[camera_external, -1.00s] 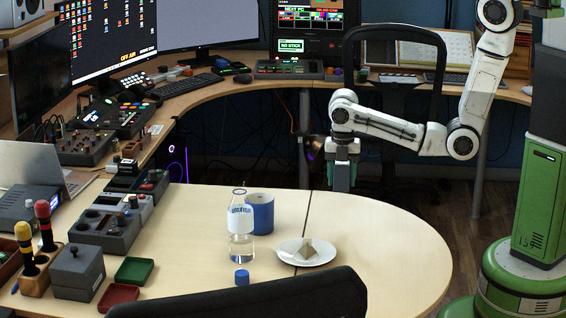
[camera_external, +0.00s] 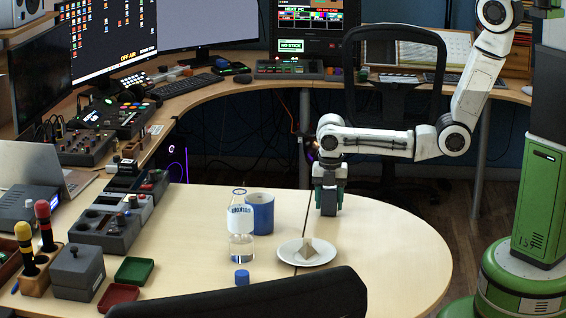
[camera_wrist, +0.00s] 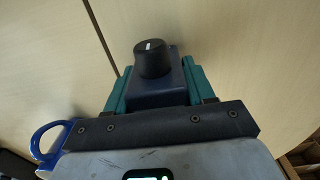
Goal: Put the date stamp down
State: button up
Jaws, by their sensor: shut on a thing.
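The date stamp, a dark blue block with a black round knob (camera_wrist: 153,60), sits between the teal fingers of my gripper (camera_wrist: 160,88) in the wrist view. In the external view my gripper (camera_external: 329,196) points straight down over the desk, shut on the stamp. The stamp's dark lower part (camera_external: 328,207) shows between the fingertips, upright and low over the pale table top (camera_external: 385,225). I cannot tell whether its underside touches the table.
A blue mug (camera_external: 262,213) and a water bottle (camera_external: 240,228) stand left of my gripper. A white plate with a wedge (camera_external: 322,260) lies in front. A blue cap (camera_external: 242,277) is near the chair back (camera_external: 270,300). The table's right part is clear.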

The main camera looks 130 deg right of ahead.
jog(key=o, duration=1.1)
jog(key=shift+f, duration=0.1)
jog(key=shift+o, duration=0.2)
notch_tip(320, 180, up, 12)
jog(key=w+a+f+m, duration=0.2)
jog(key=w+a, duration=0.3)
jog(key=a, duration=0.7)
jog(key=s+a+m, duration=0.4)
jog(key=a, duration=0.5)
jog(key=s+a+m+t, duration=0.1)
jog(key=s+a+m, duration=0.2)
jog(key=a, duration=0.6)
jog(key=shift+s+a+m, duration=0.15)
jog(key=shift+s+m, duration=0.25)
jog(key=shift+s, duration=0.4)
jog(key=shift+r, duration=0.1)
